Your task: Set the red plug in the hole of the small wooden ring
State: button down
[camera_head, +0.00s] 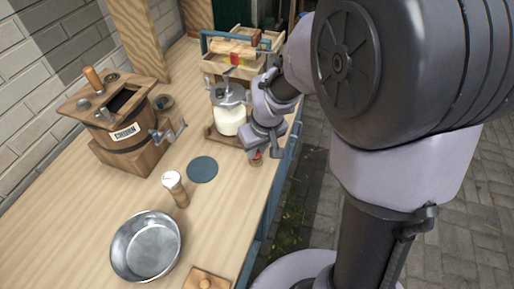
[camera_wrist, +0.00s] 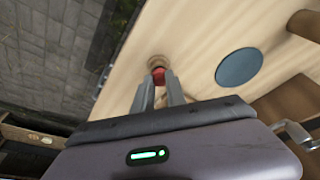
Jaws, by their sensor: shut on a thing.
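My gripper (camera_wrist: 159,84) is shut on the red plug (camera_wrist: 158,74), whose red body shows between the fingertips in the wrist view. The small wooden ring (camera_wrist: 157,61) is right at the plug, close to the table's edge. The plug overlaps the ring in this view, and I cannot tell whether it is in the hole or just above it. In the head view the ring (camera_head: 256,161) stands near the right edge of the table, with a bit of red at its top below my gripper (camera_head: 259,149).
A blue-grey round mat (camera_head: 202,170) lies left of the ring. A glass jar churn (camera_head: 229,117) and a wooden crate (camera_head: 240,62) stand behind.

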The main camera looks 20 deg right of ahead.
jog(key=shift+f+b, duration=0.35)
jog(key=shift+f, duration=0.05)
jog(key=shift+r, duration=0.1)
jog(key=c, duration=1.3)
grip_release()
jog(key=c, duration=0.3)
jog(key=shift+c, duration=0.2)
jog(key=shift+r, duration=0.1)
jog(key=p+v, duration=0.5)
jog(key=v, duration=0.2)
